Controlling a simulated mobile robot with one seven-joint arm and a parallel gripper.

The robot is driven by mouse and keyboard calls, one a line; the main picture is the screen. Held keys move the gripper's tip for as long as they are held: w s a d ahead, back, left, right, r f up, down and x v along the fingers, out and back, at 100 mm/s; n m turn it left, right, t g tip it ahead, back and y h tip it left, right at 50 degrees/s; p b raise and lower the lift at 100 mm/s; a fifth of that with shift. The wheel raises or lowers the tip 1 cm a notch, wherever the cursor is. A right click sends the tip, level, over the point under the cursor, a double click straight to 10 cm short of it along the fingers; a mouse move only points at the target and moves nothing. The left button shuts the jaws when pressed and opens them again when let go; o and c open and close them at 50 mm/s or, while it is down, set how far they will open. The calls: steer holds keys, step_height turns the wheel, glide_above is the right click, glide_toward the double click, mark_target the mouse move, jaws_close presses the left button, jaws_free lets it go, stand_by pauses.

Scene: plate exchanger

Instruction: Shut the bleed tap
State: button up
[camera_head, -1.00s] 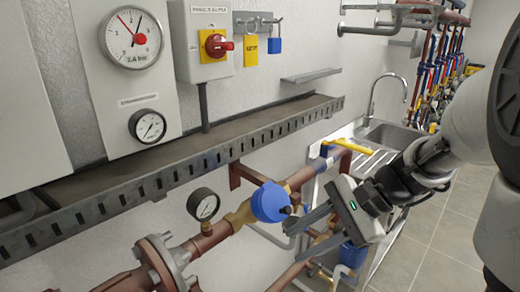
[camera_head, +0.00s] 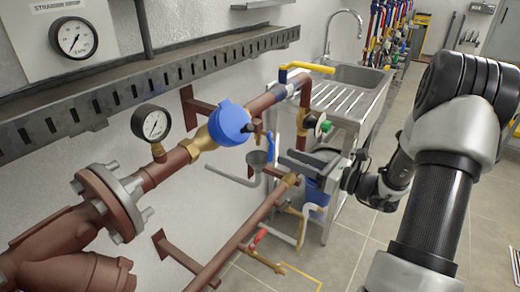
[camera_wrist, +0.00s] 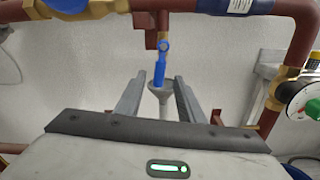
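The bleed tap is a small brass tap with a blue lever (camera_wrist: 160,70) hanging straight down below the copper pipe in the wrist view. The lever also shows in the head view (camera_head: 270,144), small, right of the big blue cap. A grey funnel (camera_wrist: 160,93) sits just below the lever; it also shows in the head view (camera_head: 257,161). My gripper (camera_head: 287,160) is to the right of the tap and funnel. In the wrist view my gripper (camera_wrist: 157,84) is open and empty, its fingers on either side of the funnel and the lever's lower end. No contact is visible.
A pressure gauge (camera_head: 151,124) and a blue cap (camera_head: 230,123) sit on the pipe at left. A yellow lever (camera_head: 306,67) and a dial valve (camera_wrist: 301,101) are at right. Lower pipes carry a red-handled valve (camera_head: 258,238). The sink (camera_head: 355,90) stands behind.

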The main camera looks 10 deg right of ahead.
mark_target(269, 150)
steer(key=b+x, duration=0.1)
steer(key=x, duration=1)
steer(key=shift+b, duration=0.3)
jaws_close()
